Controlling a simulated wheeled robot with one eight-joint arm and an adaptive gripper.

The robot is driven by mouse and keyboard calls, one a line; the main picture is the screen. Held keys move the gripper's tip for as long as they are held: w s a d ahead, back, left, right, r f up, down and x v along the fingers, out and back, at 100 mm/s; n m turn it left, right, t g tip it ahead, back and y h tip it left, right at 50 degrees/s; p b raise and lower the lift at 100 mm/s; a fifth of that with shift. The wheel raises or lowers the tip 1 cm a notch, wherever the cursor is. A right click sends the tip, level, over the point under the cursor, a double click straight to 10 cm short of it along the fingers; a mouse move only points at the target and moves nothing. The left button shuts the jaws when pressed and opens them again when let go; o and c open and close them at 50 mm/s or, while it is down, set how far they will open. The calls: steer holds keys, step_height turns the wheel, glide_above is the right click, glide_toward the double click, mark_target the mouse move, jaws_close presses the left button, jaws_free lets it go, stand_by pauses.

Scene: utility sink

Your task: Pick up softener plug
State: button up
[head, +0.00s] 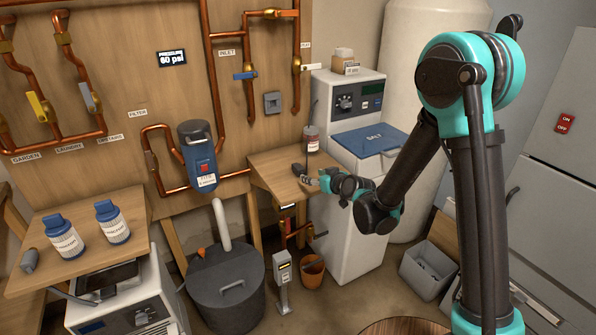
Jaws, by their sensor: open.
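A small dark grey piece (299,170), which looks like the softener plug, lies on the small wooden shelf (265,163) left of the white softener cabinet. My gripper (313,181) is open at the right edge of this shelf, pointing left, with its tips close to the grey piece. The gripper is small here and partly merges with the piece, so I cannot tell whether they touch. The softener (345,215) has a blue lid marked SALT (368,140).
A bottle with a reddish band (311,139) stands behind my gripper on the shelf. The wall carries copper pipes (247,25) and a grey outlet box (272,102). Two blue-capped bottles (112,222) and a grey cylinder (30,260) are on the left shelf.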

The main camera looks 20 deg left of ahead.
mark_target(301, 173)
steer(key=shift+x, duration=4.35)
steer(key=shift+s+d+f, duration=0.1)
steer(key=shift+s+f, duration=0.05)
jaws_close()
